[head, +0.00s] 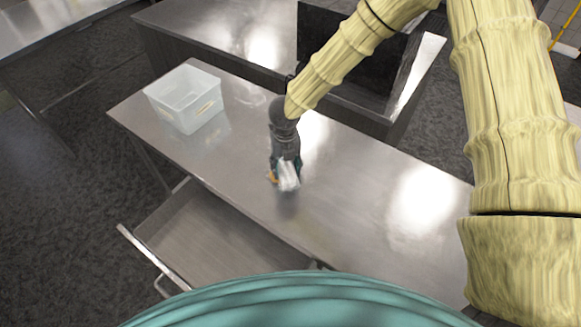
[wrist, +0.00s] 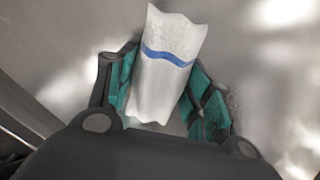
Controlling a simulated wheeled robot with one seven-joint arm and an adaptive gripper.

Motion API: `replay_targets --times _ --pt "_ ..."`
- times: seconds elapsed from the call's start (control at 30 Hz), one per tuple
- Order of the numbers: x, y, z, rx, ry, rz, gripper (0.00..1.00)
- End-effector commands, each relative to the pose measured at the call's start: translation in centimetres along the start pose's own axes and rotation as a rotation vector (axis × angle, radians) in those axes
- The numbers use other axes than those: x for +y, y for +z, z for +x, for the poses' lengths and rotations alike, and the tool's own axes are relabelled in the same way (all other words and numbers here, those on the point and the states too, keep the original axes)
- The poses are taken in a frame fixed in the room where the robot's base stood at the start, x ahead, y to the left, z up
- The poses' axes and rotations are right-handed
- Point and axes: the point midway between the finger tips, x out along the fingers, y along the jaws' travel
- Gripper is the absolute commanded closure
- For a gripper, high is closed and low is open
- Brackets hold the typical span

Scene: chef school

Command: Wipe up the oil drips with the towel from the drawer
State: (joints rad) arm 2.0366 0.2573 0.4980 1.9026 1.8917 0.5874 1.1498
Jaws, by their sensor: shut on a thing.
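In the wrist view the towel (wrist: 166,70) is white with a blue stripe and sits between the green finger pads of my gripper (wrist: 160,95). I cannot tell whether the towel touches the table. The drawer (head: 205,235) is pulled out and looks empty. No oil drips can be made out on the tabletop.
A translucent plastic bin (head: 186,98) stands at the table's left end, with something yellowish showing at its side. Another steel counter (head: 215,30) with a dark panel (head: 335,50) is behind. The tabletop right of my gripper is clear. The drawer sticks out in front.

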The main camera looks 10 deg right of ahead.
Motion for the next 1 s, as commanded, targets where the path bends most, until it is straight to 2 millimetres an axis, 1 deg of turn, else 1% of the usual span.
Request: replay_targets --times 0.13,0.47,0.9,1.0 --pt "0.7 0.8 0.1 0.000 0.000 0.001 0.87" --pt "1.4 1.6 0.1 -0.001 0.000 0.001 0.87" --pt "3.3 3.7 0.0 0.000 0.000 0.000 0.87" --pt "3.5 3.9 0.0 0.001 -0.001 0.001 0.87"
